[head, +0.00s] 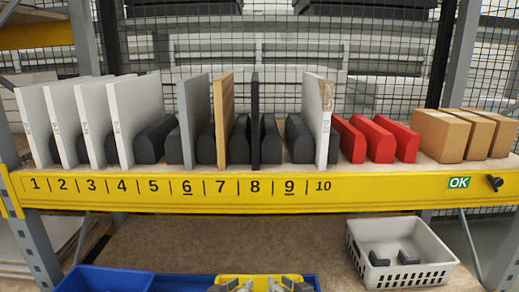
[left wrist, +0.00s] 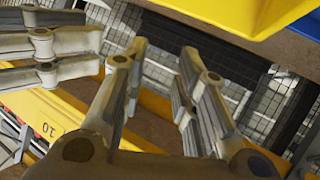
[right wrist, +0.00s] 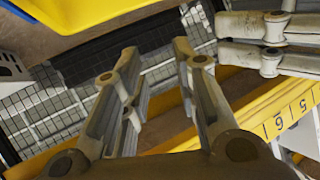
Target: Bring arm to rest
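My left gripper (head: 232,286) and my right gripper (head: 289,285) are close together at the bottom middle of the head view, low in front of the shelf. Only their ends show there. In the left wrist view my left gripper (left wrist: 163,55) has its fingers apart with nothing between them. In the right wrist view my right gripper (right wrist: 155,55) also has its fingers apart and is empty. Each wrist view shows the other gripper's fingers beside it.
A yellow numbered shelf beam (head: 380,186) crosses ahead, with upright panels (head: 135,115), red blocks (head: 372,138) and cardboard boxes (head: 440,135) above. Below are a blue bin (head: 105,280), a yellow bin (head: 260,281) and a white basket (head: 405,270) holding dark pieces.

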